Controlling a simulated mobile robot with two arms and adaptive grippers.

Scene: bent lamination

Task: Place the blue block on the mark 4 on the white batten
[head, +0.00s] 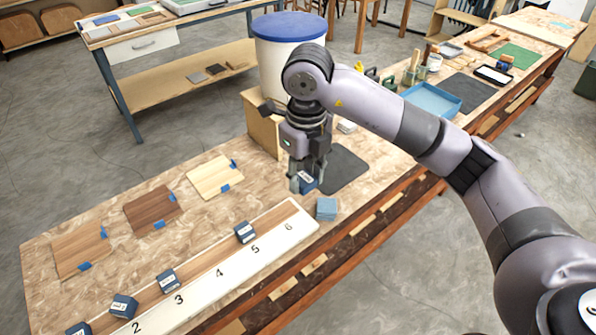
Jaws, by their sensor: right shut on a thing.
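The white batten (210,282) lies diagonally along the table's front, with printed numbers and a brown wooden strip (205,262) along its far side. My right gripper (305,184) is shut on a dark blue block (307,182) with a white label, above the table beyond the batten's 6 end. Similar blocks sit on the strip beside 5 (244,232), 3 (168,280) and 2 (124,306). Another block (78,329) is cut by the bottom edge. The strip beside mark 4 (220,272) is bare. My left gripper is not in view.
A stack of light blue squares (326,209) stands near the batten's right end. A dark mat (343,170) lies behind my right gripper. Wooden panels with blue tabs (153,209) lie left. A white drum with blue lid (285,55) stands behind.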

